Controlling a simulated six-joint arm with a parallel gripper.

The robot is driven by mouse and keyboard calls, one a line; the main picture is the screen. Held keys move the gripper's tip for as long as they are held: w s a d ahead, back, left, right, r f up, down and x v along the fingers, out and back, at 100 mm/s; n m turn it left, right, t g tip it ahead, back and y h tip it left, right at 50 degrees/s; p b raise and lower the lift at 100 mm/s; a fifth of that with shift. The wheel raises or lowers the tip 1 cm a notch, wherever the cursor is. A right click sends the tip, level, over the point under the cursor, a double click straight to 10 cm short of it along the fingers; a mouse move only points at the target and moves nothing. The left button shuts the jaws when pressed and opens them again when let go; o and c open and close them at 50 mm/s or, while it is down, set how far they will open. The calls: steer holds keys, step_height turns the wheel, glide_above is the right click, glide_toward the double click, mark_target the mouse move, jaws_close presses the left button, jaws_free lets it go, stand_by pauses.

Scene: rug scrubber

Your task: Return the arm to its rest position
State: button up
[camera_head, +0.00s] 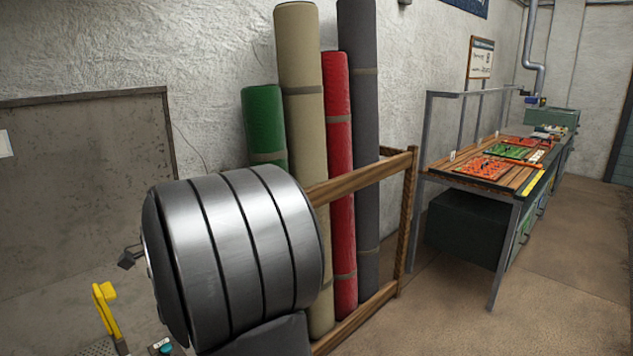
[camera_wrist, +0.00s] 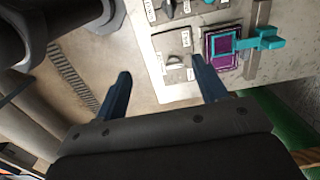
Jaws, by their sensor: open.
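My gripper (camera_wrist: 161,66) shows only in the wrist view. Its two dark blue fingers stand wide apart with nothing between them, so it is open and empty. Beyond the fingertips is a pale control panel (camera_wrist: 205,12) with labelled switches. A grey switch plate (camera_wrist: 174,42) lies just past the gap between the fingers. A purple square plate with a teal handle (camera_wrist: 262,40) is to the right of the right finger. I cannot tell whether either finger touches the panel. The arm's rest position is not marked in either view.
In the head view, a large ribbed metal drum (camera_head: 235,250) fills the near left. A yellow handle (camera_head: 106,310) is at lower left. Rolled rugs stand in a wooden rack (camera_head: 407,215). A workbench (camera_head: 478,186) stands along the wall. The floor (camera_head: 560,270) at right is clear.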

steer(key=s+a, duration=0.1)
steer(key=a, duration=0.4)
step_height(320, 180, down, 10)
steer(key=shift+f, duration=0.15)
step_height(320, 180, up, 9)
steer(key=w+d+f+g+y, duration=0.2)
steer(key=w+d+f+g, duration=0.1)
steer(key=w+d+f, duration=0.1)
steer(key=shift+w+f+y, duration=0.2)
steer(key=shift+y, duration=0.2)
steer(key=shift+d, duration=0.1)
